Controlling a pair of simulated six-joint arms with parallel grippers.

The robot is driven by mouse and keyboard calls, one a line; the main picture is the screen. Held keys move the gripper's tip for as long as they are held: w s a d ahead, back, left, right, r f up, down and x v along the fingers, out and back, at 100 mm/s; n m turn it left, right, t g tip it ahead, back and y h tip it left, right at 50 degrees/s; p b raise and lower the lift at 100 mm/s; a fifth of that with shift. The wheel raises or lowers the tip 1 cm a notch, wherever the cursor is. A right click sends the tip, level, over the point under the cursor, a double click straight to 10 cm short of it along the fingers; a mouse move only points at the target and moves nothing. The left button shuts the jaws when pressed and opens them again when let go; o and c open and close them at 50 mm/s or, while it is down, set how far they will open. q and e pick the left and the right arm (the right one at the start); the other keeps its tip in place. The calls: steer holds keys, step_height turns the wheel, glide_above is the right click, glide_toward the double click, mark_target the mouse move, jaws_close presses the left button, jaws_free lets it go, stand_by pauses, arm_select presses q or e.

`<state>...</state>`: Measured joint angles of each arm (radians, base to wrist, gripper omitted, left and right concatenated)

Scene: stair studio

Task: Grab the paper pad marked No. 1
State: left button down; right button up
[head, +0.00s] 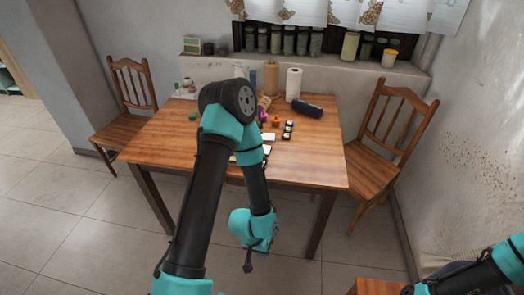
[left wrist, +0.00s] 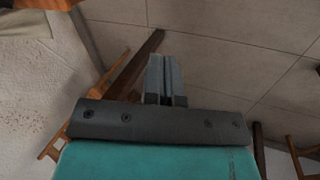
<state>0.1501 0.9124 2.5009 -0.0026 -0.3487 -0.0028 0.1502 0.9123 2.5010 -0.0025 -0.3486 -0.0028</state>
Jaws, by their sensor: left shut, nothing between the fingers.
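Small white flat pieces that look like paper pads lie on the table, partly behind my left arm in the head view. One pale pad (head: 268,137) shows just right of the arm. Any number on it is too small to read, so I cannot tell which is No. 1. My left gripper (left wrist: 163,62) is shut and empty in the left wrist view, with floor tiles behind it. In the head view my left wrist hangs in front of the table's near edge, away from the pads. My right gripper is not in view; only part of my right arm shows at lower right.
The wooden table (head: 320,165) has clear room at its right front. A paper towel roll (head: 293,84), a dark cylinder (head: 307,108) and small dark-topped jars (head: 288,131) stand on it. Chairs (head: 390,140) flank it. Jars (head: 350,45) line the sill behind.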

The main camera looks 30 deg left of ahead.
arm_select(q)
steer(key=c, duration=1.9)
jaws_free()
steer(key=o, duration=1.7)
steer(key=shift+o, duration=0.2)
